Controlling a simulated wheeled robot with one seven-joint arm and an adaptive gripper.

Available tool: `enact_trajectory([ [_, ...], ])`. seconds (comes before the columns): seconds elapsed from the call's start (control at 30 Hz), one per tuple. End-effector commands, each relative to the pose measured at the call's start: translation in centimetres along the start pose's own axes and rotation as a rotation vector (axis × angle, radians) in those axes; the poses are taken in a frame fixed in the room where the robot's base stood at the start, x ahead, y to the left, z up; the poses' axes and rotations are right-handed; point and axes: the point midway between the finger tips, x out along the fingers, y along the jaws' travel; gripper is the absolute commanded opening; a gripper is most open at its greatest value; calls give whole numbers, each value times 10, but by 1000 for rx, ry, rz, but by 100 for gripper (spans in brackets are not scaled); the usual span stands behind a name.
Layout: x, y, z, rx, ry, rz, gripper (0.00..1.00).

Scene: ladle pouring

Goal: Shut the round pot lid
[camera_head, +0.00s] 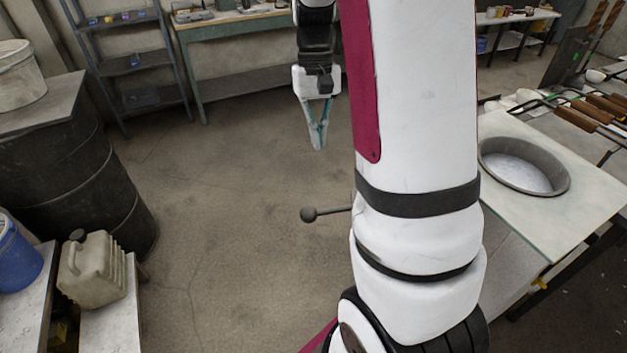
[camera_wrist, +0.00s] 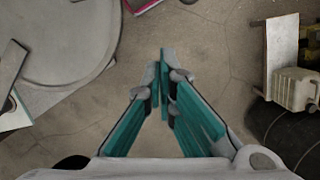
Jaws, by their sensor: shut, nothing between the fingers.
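A large round grey disc (camera_wrist: 65,35), which looks like the round pot lid, fills the upper left of the wrist view and is cut off by the frame edge. In the head view my arm hides most of that area. A dark ball knob on a short rod (camera_head: 310,214) sticks out left from behind my arm; I cannot tell what it belongs to. My gripper (camera_head: 318,143) points down over bare floor at the top middle of the head view. Its fingertips (camera_wrist: 164,70) meet, shut and empty, to the right of the disc and apart from it.
A table (camera_head: 585,215) with a round metal basin (camera_head: 524,168) stands at right, with long-handled tools (camera_head: 590,115) behind it. A dark drum (camera_head: 75,180), a jerrycan (camera_head: 93,270) and a blue bucket (camera_head: 17,255) stand at left. The middle floor is clear.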

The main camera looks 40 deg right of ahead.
Motion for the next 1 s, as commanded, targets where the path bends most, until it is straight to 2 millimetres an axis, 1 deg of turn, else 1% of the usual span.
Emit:
enact_trajectory([
  [0.17,24,0,2,0,-6,1,0],
  [0.4,71,0,2,0,-6,1,0],
  [0.57,101,0,2,0,-5,0,0],
  [0.6,100,0,11,-1,-4,-1,0],
  [0.73,107,0,27,-2,-3,0,0],
  [0.83,110,0,34,-2,-2,0,0],
  [1.0,113,0,37,-1,0,0,0],
])
